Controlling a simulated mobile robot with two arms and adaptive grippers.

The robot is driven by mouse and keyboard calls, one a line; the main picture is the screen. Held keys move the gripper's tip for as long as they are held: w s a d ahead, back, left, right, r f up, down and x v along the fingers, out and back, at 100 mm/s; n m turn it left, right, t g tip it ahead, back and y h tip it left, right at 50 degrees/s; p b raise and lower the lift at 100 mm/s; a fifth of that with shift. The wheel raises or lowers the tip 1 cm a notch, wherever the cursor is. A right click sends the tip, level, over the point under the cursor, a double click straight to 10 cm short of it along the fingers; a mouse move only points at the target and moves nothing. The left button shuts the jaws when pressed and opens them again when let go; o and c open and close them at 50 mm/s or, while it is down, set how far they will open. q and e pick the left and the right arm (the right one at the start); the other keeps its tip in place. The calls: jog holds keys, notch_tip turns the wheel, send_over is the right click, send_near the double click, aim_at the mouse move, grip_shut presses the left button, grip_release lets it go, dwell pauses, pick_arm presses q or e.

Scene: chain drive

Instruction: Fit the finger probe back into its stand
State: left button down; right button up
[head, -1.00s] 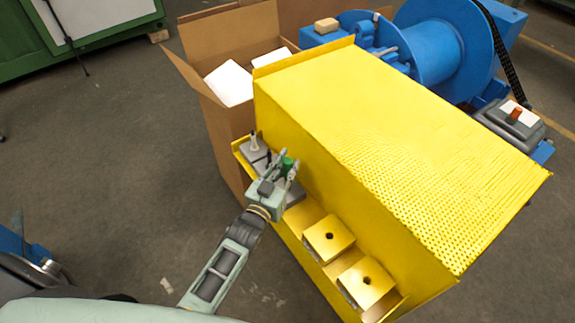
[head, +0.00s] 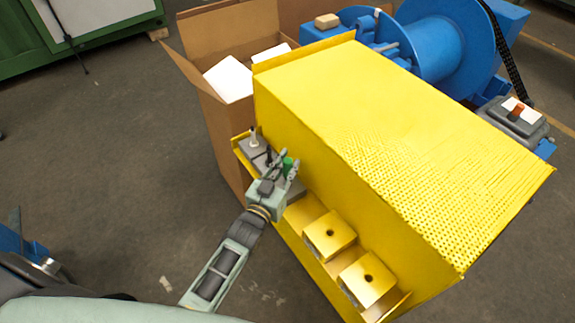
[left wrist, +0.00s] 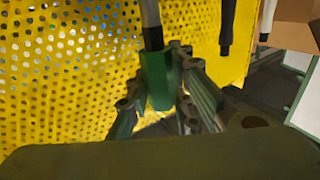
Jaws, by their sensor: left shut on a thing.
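My left gripper (head: 282,168) is shut on the finger probe (head: 289,163), whose green part shows between the fingers in the head view. In the left wrist view the probe (left wrist: 159,80) has a green body, a black collar and a grey rod running out of the picture's top edge. Grey stand blocks (head: 251,148) sit on the yellow ledge beside the gripper, one bearing an upright pale tool with a dark tip (head: 254,136). The gripper and probe hide part of the blocks, so I cannot tell whether the probe touches its stand. My right gripper is not in view.
A large yellow guard with a mesh face (head: 400,150) stands close right of the gripper. Two yellow boxes with holes (head: 328,237) (head: 367,281) sit nearer on the ledge. An open cardboard box (head: 225,115) stands behind.

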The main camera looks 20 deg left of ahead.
pick_arm(q)
jog(key=shift+f+b, duration=0.8)
jog(key=shift+f, duration=0.3)
jog(key=c, duration=1.5)
grip_release()
jog(key=s, duration=0.4)
jog(key=s+a, duration=0.1)
jog(key=s, duration=0.7)
jog(key=shift+a, duration=0.3)
